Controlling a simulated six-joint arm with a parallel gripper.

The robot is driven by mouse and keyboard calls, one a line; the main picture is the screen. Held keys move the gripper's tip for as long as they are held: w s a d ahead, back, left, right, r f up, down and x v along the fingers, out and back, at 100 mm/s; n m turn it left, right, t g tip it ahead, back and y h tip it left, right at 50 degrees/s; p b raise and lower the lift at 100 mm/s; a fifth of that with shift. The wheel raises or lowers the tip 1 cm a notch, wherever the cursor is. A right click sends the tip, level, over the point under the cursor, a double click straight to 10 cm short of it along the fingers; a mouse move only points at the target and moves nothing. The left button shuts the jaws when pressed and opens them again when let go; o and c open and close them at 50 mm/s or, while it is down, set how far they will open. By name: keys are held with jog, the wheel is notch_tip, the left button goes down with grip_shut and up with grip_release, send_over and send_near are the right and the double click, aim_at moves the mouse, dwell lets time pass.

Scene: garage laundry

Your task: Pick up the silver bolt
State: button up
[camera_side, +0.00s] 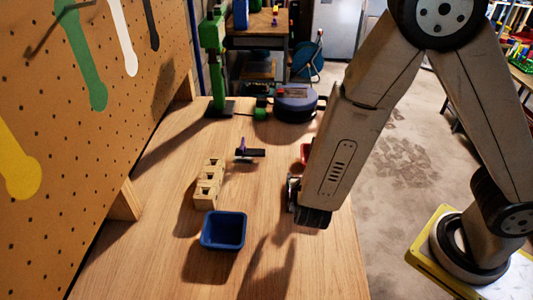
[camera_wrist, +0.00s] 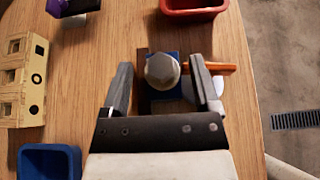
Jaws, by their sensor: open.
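The silver bolt (camera_wrist: 162,70) shows in the wrist view as a grey, roughly hexagonal head standing over a blue piece (camera_wrist: 165,104) and a dark strip. It lies between the fingers of my gripper (camera_wrist: 165,85), nearer the right finger. The fingers are open, with a clear gap to the left of the bolt; whether the right finger touches it I cannot tell. In the side view my gripper (camera_side: 293,190) is low over the right part of the table, and my arm hides the bolt there.
An orange bar (camera_wrist: 220,68) extends right behind the right finger. A red bin (camera_wrist: 194,9) is beyond the bolt. A blue bin (camera_side: 223,230) and wooden blocks (camera_side: 208,182) stand left. A black and purple tool (camera_side: 249,152) lies farther back. The table's right edge is close.

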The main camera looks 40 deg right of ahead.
dwell(0.3)
grip_shut()
jog(key=shift+r, duration=0.15)
notch_tip(320, 180, up, 10)
dwell(1.1)
dwell(0.6)
jog(key=w+a, duration=1.5)
jog(key=w, duration=0.2)
jog(key=shift+w+f, duration=0.35)
jog(key=shift+f, duration=0.05)
